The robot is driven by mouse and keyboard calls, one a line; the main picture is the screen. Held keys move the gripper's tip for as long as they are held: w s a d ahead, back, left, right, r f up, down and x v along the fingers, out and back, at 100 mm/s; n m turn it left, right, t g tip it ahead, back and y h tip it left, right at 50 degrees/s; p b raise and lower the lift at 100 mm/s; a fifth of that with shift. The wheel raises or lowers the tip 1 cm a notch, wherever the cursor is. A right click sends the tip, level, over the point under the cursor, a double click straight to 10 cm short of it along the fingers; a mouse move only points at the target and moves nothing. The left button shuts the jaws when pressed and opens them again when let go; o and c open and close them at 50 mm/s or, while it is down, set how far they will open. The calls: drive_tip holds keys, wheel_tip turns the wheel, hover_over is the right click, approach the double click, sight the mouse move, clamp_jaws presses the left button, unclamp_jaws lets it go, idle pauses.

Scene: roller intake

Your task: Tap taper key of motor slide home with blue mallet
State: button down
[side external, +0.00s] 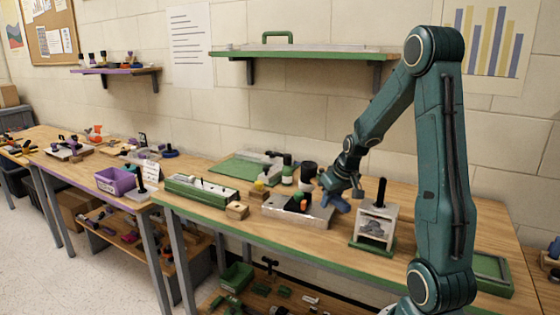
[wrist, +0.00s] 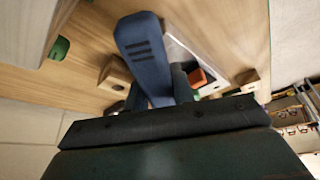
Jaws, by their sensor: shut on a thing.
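My gripper (side external: 338,186) is shut on the blue mallet (side external: 336,204), above the bench and just right of a grey metal tray-like fixture (side external: 272,211). In the wrist view the mallet (wrist: 145,48) runs up from between the dark fingers of my gripper (wrist: 158,90). The fixture holds dark parts and a small orange-red piece (side external: 304,198); this piece also shows in the wrist view (wrist: 198,77), just right of a finger. I cannot tell for certain which part is the motor slide or its taper key. Whether the mallet touches anything is unclear.
A pale box with an upright black post (side external: 381,192) stands close to the right of my gripper. A small wooden block (side external: 237,210) and a long green-edged fixture (side external: 202,190) are to the left. Dark cylinders stand behind. A green-edged shelf (side external: 300,54) hangs above.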

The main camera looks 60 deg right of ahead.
drive_tip(key=shift+a, duration=0.1)
wheel_tip(320, 180, up, 15)
drive_tip(key=shift+f, duration=0.15)
idle(0.3)
drive_tip(key=shift+g, duration=0.3)
drive_tip(key=shift+w+d+g+y, duration=0.15)
drive_tip(key=shift+d+g+y, duration=0.05)
drive_tip(key=shift+g+y, duration=0.2)
idle(0.3)
